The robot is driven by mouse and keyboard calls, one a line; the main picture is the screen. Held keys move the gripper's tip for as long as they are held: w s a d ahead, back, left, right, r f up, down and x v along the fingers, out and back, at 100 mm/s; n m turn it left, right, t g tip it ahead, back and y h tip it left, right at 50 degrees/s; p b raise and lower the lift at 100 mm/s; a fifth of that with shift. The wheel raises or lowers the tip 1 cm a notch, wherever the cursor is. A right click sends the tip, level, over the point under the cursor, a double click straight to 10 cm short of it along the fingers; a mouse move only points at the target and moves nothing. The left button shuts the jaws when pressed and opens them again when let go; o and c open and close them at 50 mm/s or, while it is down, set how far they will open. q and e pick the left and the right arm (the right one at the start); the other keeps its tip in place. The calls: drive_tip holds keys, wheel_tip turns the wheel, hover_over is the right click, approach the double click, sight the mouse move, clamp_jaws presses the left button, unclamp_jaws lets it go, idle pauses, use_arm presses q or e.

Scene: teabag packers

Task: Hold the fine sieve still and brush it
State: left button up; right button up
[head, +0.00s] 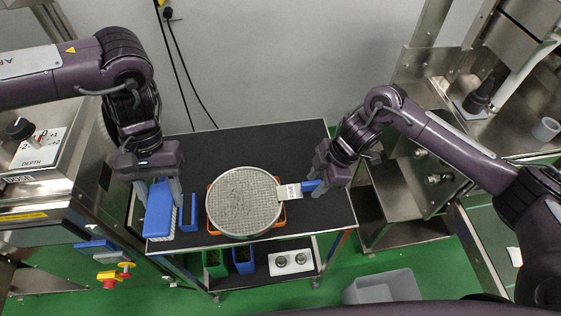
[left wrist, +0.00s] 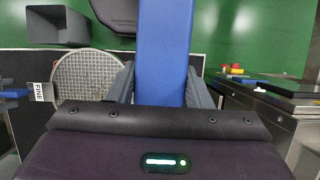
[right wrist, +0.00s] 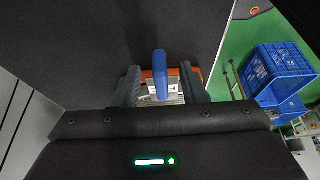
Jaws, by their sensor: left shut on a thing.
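The fine sieve (head: 243,200), a round mesh with a metal rim and a white label, lies on an orange support (head: 283,216) on the dark table. The left wrist view shows the sieve (left wrist: 86,75) with its label reading FINE. Its blue handle (head: 312,186) points right. My left gripper (head: 159,184) is shut on a blue brush (head: 159,212) with pale bristles, left of the sieve. My right gripper (head: 318,178) is at the handle. In the right wrist view its fingers stand open on both sides of the handle (right wrist: 160,75), with gaps showing.
A narrow blue holder (head: 189,213) stands between brush and sieve. The dark table (head: 255,148) is clear behind the sieve. Green (head: 214,264) and blue (head: 243,262) bins sit on the lower shelf. A grey bin (head: 384,287) is on the floor. Machines flank the table.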

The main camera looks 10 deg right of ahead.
drive_tip(key=shift+x, duration=1.3)
drive_tip(key=shift+c, duration=0.2)
clamp_jaws()
